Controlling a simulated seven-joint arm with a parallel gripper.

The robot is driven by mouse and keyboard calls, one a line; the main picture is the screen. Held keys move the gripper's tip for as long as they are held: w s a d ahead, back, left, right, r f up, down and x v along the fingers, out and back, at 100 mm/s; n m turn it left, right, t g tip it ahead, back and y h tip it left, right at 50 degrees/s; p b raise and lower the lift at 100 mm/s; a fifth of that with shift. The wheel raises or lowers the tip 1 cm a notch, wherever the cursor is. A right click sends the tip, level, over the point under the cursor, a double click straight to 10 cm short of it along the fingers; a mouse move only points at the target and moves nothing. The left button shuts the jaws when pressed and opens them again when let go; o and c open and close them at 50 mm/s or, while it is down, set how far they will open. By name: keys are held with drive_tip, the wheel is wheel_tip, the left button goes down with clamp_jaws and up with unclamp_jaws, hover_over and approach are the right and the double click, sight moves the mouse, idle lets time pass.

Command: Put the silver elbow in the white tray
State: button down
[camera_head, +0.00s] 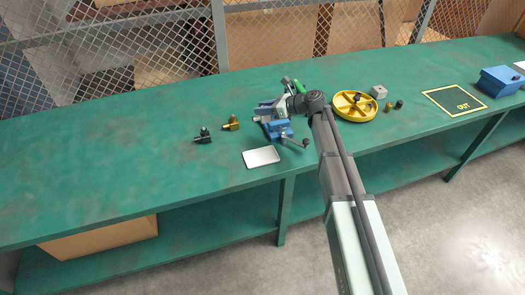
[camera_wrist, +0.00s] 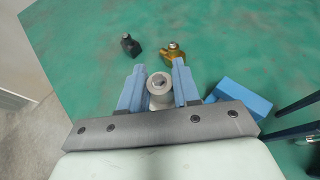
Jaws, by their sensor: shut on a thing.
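In the wrist view my gripper (camera_wrist: 158,75) has its blue fingers closed on the silver elbow (camera_wrist: 160,92), which shows as a round grey end with a dark centre. In the head view my gripper (camera_head: 265,110) is over the bench beside the blue vise; the elbow cannot be made out there. The white tray (camera_head: 261,157) lies flat near the front edge of the bench, nearer the front than my gripper, and looks empty. It is not in the wrist view.
A black fitting (camera_head: 203,135) and a brass fitting (camera_head: 231,123) stand left of my gripper. The blue vise (camera_head: 280,130) with its handle is right of the tray. A yellow round dish (camera_head: 355,106) is further right. The bench's left side is clear.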

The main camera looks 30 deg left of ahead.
drive_tip(key=s+d, duration=0.4)
drive_tip(key=s, duration=0.5)
drive_tip(key=shift+t, duration=0.5)
drive_tip(key=shift+w+f, duration=0.15)
drive_tip(key=shift+f, duration=2.45)
drive_tip(key=shift+w+f, duration=0.1)
drive_tip(key=shift+f, duration=2.45)
drive_tip(key=shift+f, duration=0.1)
drive_tip(key=c, duration=0.8)
unclamp_jaws()
drive_tip(key=shift+d, duration=0.2)
drive_tip(key=v, duration=1.1)
drive_tip(key=shift+d+r, duration=0.25)
drive_tip(key=shift+d, duration=0.1)
